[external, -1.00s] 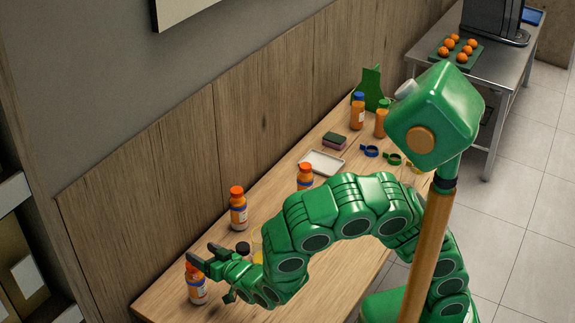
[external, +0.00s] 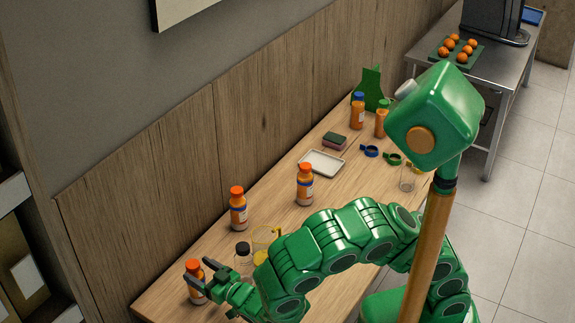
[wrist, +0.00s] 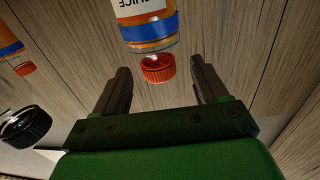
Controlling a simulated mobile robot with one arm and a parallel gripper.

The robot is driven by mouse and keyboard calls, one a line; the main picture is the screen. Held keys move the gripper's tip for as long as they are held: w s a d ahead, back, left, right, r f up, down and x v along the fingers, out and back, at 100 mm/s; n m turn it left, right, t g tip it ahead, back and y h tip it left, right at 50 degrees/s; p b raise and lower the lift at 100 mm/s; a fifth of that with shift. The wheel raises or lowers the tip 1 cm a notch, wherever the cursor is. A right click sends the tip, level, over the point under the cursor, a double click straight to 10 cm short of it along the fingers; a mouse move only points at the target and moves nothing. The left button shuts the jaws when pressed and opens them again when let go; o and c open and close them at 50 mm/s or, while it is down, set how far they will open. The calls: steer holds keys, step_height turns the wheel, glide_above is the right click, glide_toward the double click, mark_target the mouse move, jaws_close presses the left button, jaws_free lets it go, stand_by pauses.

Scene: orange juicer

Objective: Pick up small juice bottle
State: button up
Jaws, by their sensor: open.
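A juice bottle (external: 195,290) with an orange-red cap and a white and blue label stands upright at the near left end of the wooden table. My gripper (external: 197,270) is open around the height of its cap, and a finger hides part of the bottle. In the wrist view the bottle (wrist: 148,32) appears upside down, its red cap toward my open gripper (wrist: 162,76), between the lines of the two fingers. No contact is visible. Two similar orange-capped bottles stand farther along the table, one by the wall (external: 238,212) and one farther right (external: 304,186).
A black-capped glass jar (external: 243,258) and a glass jug (external: 264,246) stand right of my gripper. A wood-panelled wall (external: 150,220) borders the table. A white tray (external: 322,163), a sponge (external: 334,140) and blue-capped (external: 357,112) and green-capped (external: 381,122) bottles are farther back.

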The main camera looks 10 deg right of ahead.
mark_target(188, 263)
steer(key=shift+x, duration=2.7)
steer(key=shift+c, duration=0.5)
jaws_close()
